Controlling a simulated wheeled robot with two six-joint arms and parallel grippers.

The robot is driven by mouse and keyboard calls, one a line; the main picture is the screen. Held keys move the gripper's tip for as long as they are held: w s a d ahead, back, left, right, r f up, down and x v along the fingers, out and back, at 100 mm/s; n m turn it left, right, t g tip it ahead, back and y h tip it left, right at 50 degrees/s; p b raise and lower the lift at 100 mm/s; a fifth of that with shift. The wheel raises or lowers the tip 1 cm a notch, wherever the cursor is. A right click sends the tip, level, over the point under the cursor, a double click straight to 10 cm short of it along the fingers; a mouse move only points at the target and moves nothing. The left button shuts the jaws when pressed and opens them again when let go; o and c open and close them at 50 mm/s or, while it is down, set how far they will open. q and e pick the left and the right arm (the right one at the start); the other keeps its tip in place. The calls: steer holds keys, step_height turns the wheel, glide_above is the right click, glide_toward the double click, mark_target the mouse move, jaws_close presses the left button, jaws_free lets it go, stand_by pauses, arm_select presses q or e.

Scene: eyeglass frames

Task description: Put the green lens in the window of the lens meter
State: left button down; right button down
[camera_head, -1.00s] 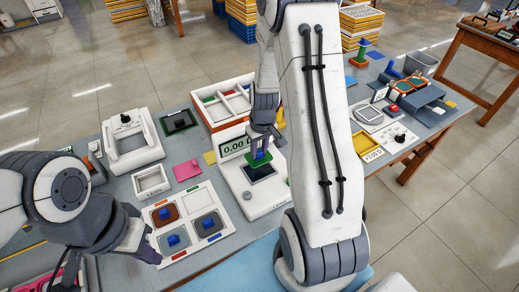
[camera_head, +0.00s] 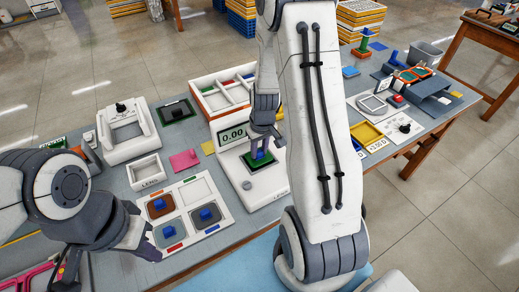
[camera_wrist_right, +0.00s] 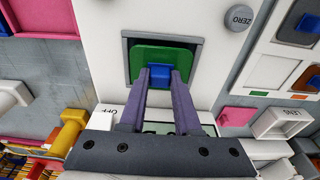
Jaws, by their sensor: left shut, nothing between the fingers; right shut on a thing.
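The green lens (camera_head: 257,158) is a flat green plate with a blue grip block. My right gripper (camera_head: 262,151) is shut on that block, pointing down over the white lens meter (camera_head: 262,193). In the right wrist view the green lens (camera_wrist_right: 143,55) lies inside the outline of the grey-rimmed window (camera_wrist_right: 127,42), with a dark strip of the window showing beside it. I cannot tell whether it rests on the window floor. The right gripper's fingers (camera_wrist_right: 160,82) hold the blue block. My left gripper (camera_head: 68,270) is shut and empty at the lower left, partly hidden by its arm.
The meter's display (camera_head: 233,135) reads 0.00. A white tray (camera_head: 184,181) with brown and grey-blue lenses lies to its left. A small white box (camera_head: 145,171), a pink card (camera_head: 184,160) and a divided box (camera_head: 212,110) are close by. My right arm hides the table's middle.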

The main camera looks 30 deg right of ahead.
steer(key=shift+f+b, duration=0.55)
steer(key=shift+f, duration=0.1)
steer(key=shift+r, duration=0.1)
steer(key=c, duration=0.5)
jaws_free()
steer(key=shift+c, duration=0.2)
step_height(320, 180, up, 10)
steer(key=s, duration=0.1)
steer(key=shift+s+r, duration=0.15)
steer(key=shift+r, duration=0.05)
